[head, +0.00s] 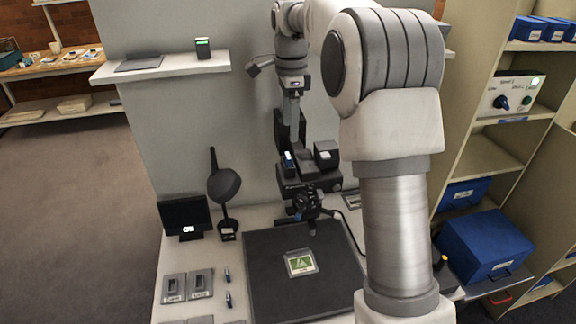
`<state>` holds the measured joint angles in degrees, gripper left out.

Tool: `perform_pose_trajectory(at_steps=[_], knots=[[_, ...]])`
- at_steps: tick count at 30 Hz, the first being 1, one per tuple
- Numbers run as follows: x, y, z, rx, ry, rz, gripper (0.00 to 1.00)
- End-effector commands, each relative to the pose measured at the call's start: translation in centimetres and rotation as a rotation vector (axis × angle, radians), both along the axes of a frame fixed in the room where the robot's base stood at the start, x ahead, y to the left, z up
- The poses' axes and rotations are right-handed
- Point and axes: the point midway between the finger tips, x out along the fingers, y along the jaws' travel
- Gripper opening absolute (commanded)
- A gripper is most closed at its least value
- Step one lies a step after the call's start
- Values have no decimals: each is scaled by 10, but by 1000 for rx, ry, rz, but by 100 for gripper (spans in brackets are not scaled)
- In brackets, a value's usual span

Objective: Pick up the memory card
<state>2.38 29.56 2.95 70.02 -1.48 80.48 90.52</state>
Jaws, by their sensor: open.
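A flat card with a green face, a white triangular mark and a pale border (301,263) lies on the dark mat (268,297) on the table. It is the most card-like thing in view; I cannot tell for sure that it is the memory card. My gripper (291,108) hangs from my wrist above the table, in front of the grey wall panel. It is open, small and hard to make out against the dark stand behind it. It is well above and behind the card, apart from it. I see nothing between its fingers.
A dark stand (310,178) with knobs is at the mat's back edge. Left are a small black screen (185,217), a black lamp (224,184), labelled grey holders (174,288) and small blue-white items (228,299). A wall shelf (160,69) and blue boxes (485,245) flank the area.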

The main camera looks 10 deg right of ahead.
Motion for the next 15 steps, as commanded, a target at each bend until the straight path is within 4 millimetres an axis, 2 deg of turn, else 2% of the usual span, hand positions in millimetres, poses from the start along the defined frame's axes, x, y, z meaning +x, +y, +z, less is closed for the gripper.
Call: perform_pose_trajectory(at_steps=[3,11,15], knots=[[-1,0,-21,0,3,1,80],[0,1,-41,0,2,1,80],[1,4,-61,1,4,1,80]])
